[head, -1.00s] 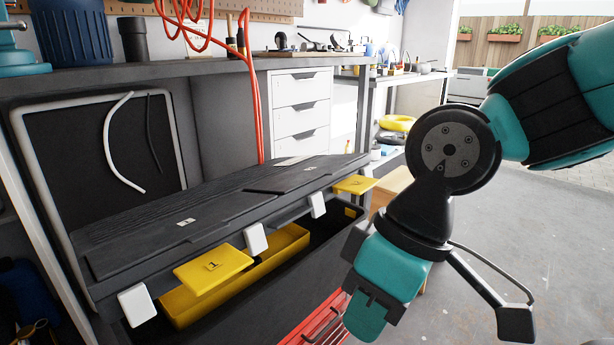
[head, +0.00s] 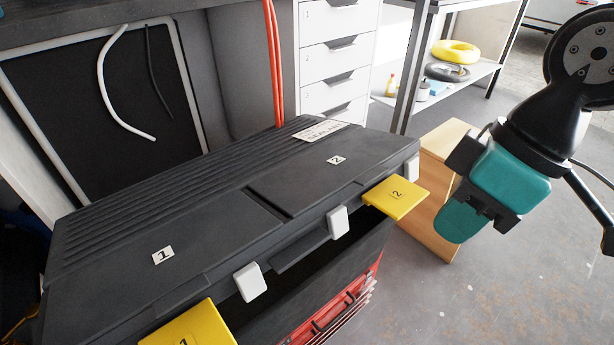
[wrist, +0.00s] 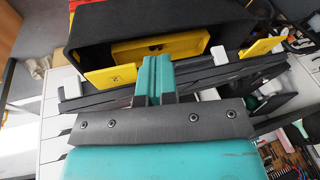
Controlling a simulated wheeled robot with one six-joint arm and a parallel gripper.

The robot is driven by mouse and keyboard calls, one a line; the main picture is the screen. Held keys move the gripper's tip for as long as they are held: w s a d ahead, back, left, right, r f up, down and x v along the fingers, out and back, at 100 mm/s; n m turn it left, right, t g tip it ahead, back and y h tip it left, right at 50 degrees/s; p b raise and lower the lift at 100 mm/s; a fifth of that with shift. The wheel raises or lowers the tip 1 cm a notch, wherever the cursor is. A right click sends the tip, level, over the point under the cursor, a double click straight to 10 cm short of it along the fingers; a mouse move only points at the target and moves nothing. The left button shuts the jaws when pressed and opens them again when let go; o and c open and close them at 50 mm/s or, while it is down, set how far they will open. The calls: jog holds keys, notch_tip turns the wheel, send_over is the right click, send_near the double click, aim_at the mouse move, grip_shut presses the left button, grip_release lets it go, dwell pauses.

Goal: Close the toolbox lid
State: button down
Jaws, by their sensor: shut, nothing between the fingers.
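The black toolbox with its ribbed lid (head: 225,195) fills the middle of the head view. The lid is partly open: a dark gap shows under its front edge. Yellow latches (head: 397,197) and white clips (head: 338,222) hang along that edge. In the wrist view the open toolbox (wrist: 75,35) shows a yellow tray (wrist: 160,47) inside, with the lid edge (wrist: 205,82) nearer me. My gripper (head: 455,222) is to the right of the lid in the head view. Its teal fingers (wrist: 155,72) are shut and empty, overlapping the lid edge in the wrist view; I cannot tell whether they touch.
A red drawer unit (head: 335,315) is below the toolbox. A wooden box (head: 440,165) stands on the floor behind my gripper. White drawers (head: 338,60) and a shelf (head: 470,80) are at the back. Clear floor (head: 540,270) lies to the right.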

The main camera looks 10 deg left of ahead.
jog(key=w+a+r+n+g+h+p, duration=0.1)
jog(key=w+a+r+n+p, duration=0.3)
jog(key=a+r+n+p, duration=0.55)
jog(key=n+g+h+p, duration=0.1)
jog(key=n+p, duration=0.5)
jog(key=p, duration=0.6)
send_over(292, 255)
jog(key=w, duration=0.1)
jog(key=f, duration=1.3)
jog(key=shift+w, duration=0.2)
jog(key=shift+s+d+f, duration=0.1)
jog(key=shift+d+f, duration=0.1)
jog(key=shift+f, duration=0.5)
jog(key=shift+f, duration=0.1)
